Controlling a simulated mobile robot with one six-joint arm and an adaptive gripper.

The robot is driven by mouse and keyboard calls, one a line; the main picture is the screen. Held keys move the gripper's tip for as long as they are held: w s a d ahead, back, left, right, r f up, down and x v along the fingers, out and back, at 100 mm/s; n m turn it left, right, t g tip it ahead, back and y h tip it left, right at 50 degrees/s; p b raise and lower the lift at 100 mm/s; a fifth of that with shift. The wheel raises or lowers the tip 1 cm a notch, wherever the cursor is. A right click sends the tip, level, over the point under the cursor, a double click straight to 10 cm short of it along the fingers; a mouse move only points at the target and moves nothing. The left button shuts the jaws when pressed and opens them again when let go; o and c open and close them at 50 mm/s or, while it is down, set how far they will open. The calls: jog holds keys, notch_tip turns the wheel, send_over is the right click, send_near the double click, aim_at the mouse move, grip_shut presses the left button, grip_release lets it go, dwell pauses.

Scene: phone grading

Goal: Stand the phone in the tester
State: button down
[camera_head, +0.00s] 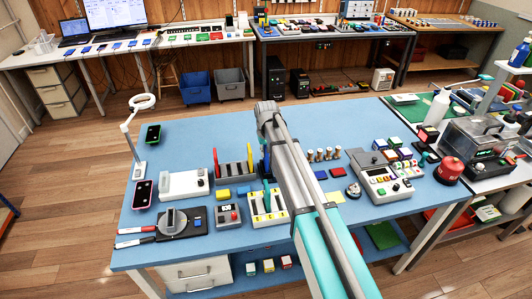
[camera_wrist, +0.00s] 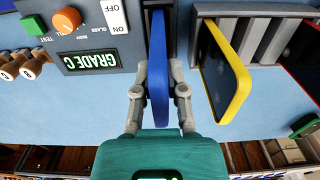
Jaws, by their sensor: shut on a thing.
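The phone (camera_wrist: 158,80) is blue and seen nearly edge-on in the wrist view. My gripper (camera_wrist: 158,75) is shut on it, one finger against each face. The far end of the phone is at the dark slot of the grey tester (camera_wrist: 92,25); I cannot tell how deep it sits or whether it touches the bottom. The tester has a lit GRADE C display, an orange knob, a green button and an ON/OFF switch. In the head view my arm hides most of the tester and my gripper, and a blue edge, likely the phone (camera_head: 266,160), shows beside the arm.
Right beside the tester in the wrist view, a yellow-edged phone (camera_wrist: 224,70) stands in a grey slotted rack (camera_wrist: 275,40); a red one is at the picture's edge. Brown-handled stamps (camera_head: 318,155) stand on the other side. The blue bench (camera_head: 215,135) is clear behind the rack.

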jog(key=c, duration=0.6)
grip_release()
jog(key=o, duration=0.3)
jog(key=shift+r, duration=0.15)
jog(key=shift+r+p, duration=0.6)
jog(key=shift+p, duration=0.2)
jog(key=shift+r, duration=0.2)
jog(key=shift+r+p, duration=0.55)
jog(key=shift+p, duration=0.2)
